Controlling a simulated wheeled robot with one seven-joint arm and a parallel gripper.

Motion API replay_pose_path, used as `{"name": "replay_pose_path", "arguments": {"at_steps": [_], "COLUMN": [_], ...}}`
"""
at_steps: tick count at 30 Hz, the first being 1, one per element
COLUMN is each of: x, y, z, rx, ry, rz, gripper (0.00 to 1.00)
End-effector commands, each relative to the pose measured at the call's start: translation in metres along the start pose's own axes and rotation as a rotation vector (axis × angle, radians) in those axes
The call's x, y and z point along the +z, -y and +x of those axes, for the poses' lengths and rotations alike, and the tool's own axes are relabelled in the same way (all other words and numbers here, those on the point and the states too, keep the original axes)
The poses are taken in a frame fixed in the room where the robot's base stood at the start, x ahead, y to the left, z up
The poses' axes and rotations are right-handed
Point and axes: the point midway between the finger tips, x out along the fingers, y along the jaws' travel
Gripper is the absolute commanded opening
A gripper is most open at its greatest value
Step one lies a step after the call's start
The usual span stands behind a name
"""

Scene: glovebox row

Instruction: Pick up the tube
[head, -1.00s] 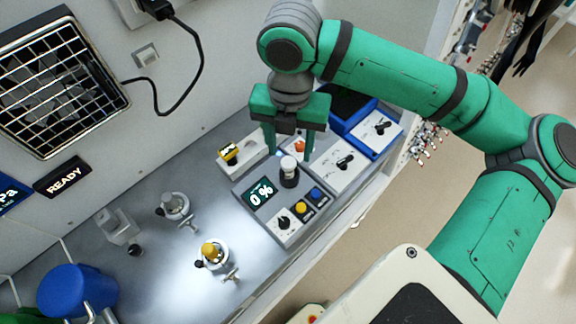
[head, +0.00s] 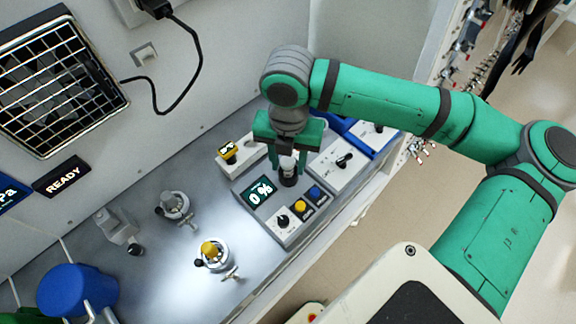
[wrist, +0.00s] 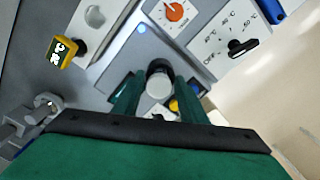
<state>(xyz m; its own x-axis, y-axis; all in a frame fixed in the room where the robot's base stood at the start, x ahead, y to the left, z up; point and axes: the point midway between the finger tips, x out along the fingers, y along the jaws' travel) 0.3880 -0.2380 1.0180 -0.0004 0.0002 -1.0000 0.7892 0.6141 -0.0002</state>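The tube (head: 288,178) has a white top and a dark band and stands upright in the grey device with the 0 % display (head: 259,193). It also shows in the wrist view (wrist: 159,86) from above. My gripper (head: 288,163) is open and points down over the tube. In the wrist view, my gripper's fingers (wrist: 157,95) stand on either side of the tube's top, with a gap showing. I cannot tell whether either finger touches it. The tube's lower part is hidden in the device.
A box with a yellow display (head: 229,152) is to the left, and a white dial box (head: 338,166) to the right. Two round clamp fixtures (head: 174,207), one with a yellow top (head: 211,250), and a blue container (head: 76,290) stand further left. The back wall is close behind.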

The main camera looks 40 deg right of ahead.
Motion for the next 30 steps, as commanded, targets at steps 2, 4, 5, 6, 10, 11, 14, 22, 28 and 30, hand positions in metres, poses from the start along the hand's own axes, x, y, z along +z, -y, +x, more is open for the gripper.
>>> {"name": "replay_pose_path", "arguments": {"at_steps": [2, 4, 5, 6, 10, 11, 14, 22, 28, 30], "x": [0.0, 0.0, 0.0, 0.0, 0.0, 0.0, 0.0, 0.0, -0.014, -0.023], "y": [-0.001, -0.001, -0.001, -0.001, -0.001, -0.001, -0.001, -0.002, 0.011, 0.017], "z": [0.0, 0.0, 0.0, 0.0, 0.0, 0.0, -0.002, -0.024, -0.053, -0.066], "rx": [0.0, 0.0, 0.0, 0.0, 0.0, 0.0, 0.0, 0.002, 0.002, 0.002], "ry": [0.0, 0.0, 0.0, 0.0, 0.0, 0.0, 0.001, 0.001, 0.003, 0.003], "rz": [-0.001, -0.001, -0.001, -0.001, -0.001, -0.001, -0.001, -0.002, -0.001, -0.002], "gripper": [0.17, 0.05, 0.05, 0.01, 0.01, 0.01, 0.01, 0.01, 0.01, 0.01]}}
